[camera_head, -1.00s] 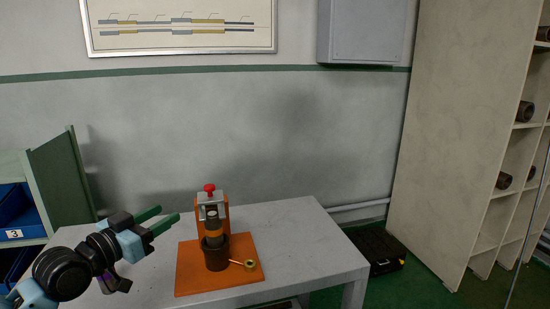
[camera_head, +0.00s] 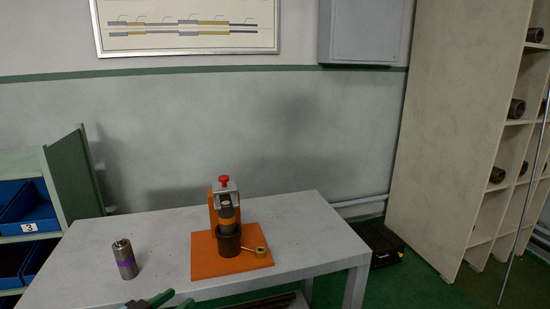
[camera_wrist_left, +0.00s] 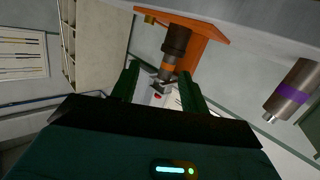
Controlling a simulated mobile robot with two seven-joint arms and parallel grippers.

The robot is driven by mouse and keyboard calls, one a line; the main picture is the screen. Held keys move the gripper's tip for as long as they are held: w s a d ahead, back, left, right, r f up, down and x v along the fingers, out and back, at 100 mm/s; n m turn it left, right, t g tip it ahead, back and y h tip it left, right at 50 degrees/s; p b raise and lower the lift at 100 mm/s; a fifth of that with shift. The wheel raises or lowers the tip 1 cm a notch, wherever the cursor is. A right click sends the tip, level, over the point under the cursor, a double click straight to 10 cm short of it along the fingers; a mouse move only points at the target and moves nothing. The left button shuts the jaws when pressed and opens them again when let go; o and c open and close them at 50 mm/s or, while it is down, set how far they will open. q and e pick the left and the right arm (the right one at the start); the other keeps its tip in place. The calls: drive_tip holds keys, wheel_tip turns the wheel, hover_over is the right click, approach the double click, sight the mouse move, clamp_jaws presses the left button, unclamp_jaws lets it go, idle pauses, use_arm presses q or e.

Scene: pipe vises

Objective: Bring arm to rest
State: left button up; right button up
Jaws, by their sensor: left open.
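The rest of the left arm is out of the head view. My right gripper is in neither view. An orange pipe vise (camera_head: 214,209) stands on an orange base plate (camera_head: 204,264), with a dark pipe fitting (camera_head: 229,243) held upright in it. A grey cylinder with a purple band (camera_head: 124,258) stands upright on the table.
The pale table (camera_head: 306,236) has bare room right of the plate. Blue bins (camera_head: 29,208) sit in a green rack at the left. A tall pale shelf (camera_head: 440,130) with pipe pieces stands at the right. A black case (camera_head: 377,243) lies on the floor.

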use_arm(q)
drive_tip(key=s+d+f+n+g+y, duration=0.2)
drive_tip(key=s+d+f+g, duration=0.1)
drive_tip(key=s+f, duration=1.85)
drive_tip(key=s+f+n+g+y, duration=0.1)
drive_tip(key=s+f+g+y, duration=0.15)
drive_tip(key=s, duration=1.05)
drive_tip(key=s+f+g+y, duration=0.1)
drive_tip(key=s+f+g, duration=0.15)
drive_tip(key=s, duration=1.15)
drive_tip(key=w+r+t+p, duration=0.1)
drive_tip(key=w+r+p, duration=0.2)
drive_tip(key=r+p, duration=0.3)
drive_tip(key=w+a+r+t+p, duration=0.1)
drive_tip(key=w+r+p, duration=0.2)
drive_tip(key=r+p, duration=0.3)
drive_tip(key=shift+w+a+r+t+p, duration=0.25)
drive_tip(key=shift+w+r+t+p, duration=0.15)
drive_tip(key=shift+r, duration=0.2)
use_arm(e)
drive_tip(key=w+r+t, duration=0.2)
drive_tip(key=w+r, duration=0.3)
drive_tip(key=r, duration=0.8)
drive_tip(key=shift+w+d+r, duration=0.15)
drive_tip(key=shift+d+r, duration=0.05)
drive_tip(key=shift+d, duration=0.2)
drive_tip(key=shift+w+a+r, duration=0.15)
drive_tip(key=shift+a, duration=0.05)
